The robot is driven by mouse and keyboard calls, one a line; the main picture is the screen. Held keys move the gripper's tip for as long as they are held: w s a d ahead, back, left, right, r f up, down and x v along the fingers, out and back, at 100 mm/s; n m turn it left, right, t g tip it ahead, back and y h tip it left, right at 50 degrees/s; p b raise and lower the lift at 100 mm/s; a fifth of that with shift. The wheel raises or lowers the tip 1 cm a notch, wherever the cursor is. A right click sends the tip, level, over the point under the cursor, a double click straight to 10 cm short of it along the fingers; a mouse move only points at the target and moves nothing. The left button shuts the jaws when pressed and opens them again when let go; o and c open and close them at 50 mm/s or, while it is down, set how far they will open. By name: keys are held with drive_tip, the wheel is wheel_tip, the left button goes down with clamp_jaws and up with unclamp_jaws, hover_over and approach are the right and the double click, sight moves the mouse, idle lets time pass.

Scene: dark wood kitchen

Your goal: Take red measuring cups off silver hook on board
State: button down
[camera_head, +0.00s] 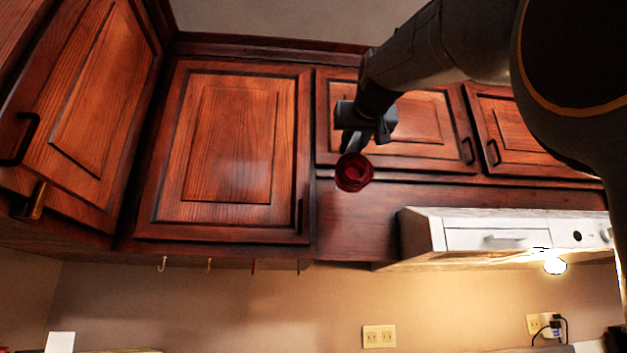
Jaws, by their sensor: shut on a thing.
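The red measuring cups (354,173) hang at the tips of my gripper (352,148), in front of the dark wood panel left of the range hood. My gripper points down and is shut on them. The cups look nested, with their round open side partly facing the camera. Their handle is mostly hidden by the fingers. The silver hook (162,264) is at lower left under the cabinet, bare and well apart from the cups. The board that bears the hooks is hard to make out.
More small hooks hang in the same row: an orange one (209,265), a red one (253,266) and a green one (298,267). A white range hood (480,236) juts out at right. Closed wooden cabinets (230,145) line the wall. The wall below is mostly clear, with an outlet (379,336).

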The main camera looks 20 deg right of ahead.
sight(353, 143)
drive_tip(key=shift+b+v, duration=0.55)
drive_tip(key=shift+v, duration=1.55)
drive_tip(key=shift+b+v, duration=1.2)
drive_tip(key=shift+v, duration=0.2)
